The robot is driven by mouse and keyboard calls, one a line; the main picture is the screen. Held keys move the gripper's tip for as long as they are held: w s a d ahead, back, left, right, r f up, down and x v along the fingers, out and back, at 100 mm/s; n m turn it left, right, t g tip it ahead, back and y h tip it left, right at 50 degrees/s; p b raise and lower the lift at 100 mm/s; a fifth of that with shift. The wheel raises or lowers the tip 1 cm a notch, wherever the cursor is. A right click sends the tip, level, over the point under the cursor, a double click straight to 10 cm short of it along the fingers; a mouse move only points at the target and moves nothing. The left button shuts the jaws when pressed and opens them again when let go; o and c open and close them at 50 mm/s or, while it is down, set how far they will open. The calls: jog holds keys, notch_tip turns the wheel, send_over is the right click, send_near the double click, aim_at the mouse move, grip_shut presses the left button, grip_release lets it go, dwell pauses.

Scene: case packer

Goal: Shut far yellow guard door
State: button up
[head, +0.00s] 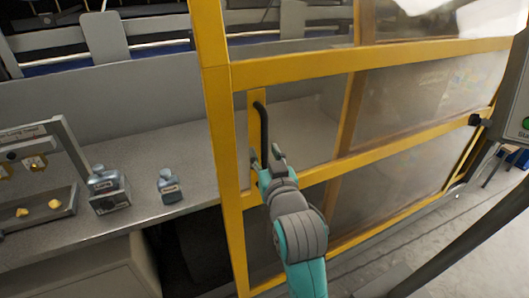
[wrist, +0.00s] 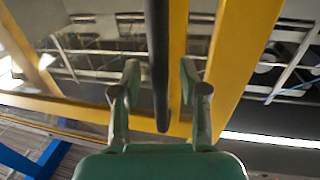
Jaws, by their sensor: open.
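The yellow guard door (head: 218,140) fills the middle and right of the head view, a yellow frame with see-through panels. Its free-looking left post stands in front of the grey bench; I cannot tell how far ajar it is. A black bar handle (head: 264,125) stands upright on a yellow plate near that post. My gripper (head: 265,156) is open at the handle's lower part. In the wrist view the handle (wrist: 158,50) runs between the two fingers of my gripper (wrist: 160,75), with gaps visible on both sides. Contact is not visible.
A grey bench (head: 150,155) on the left holds two small grey bottles, one (head: 169,187) standing alone, and a rack (head: 45,210) with yellow pieces. A panel with a green button (head: 525,124) is at the right edge. Grey floor (head: 400,250) shows at lower right.

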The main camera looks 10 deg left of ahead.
jog(key=shift+w+a, duration=0.2)
jog(key=shift+w, duration=0.25)
grip_shut()
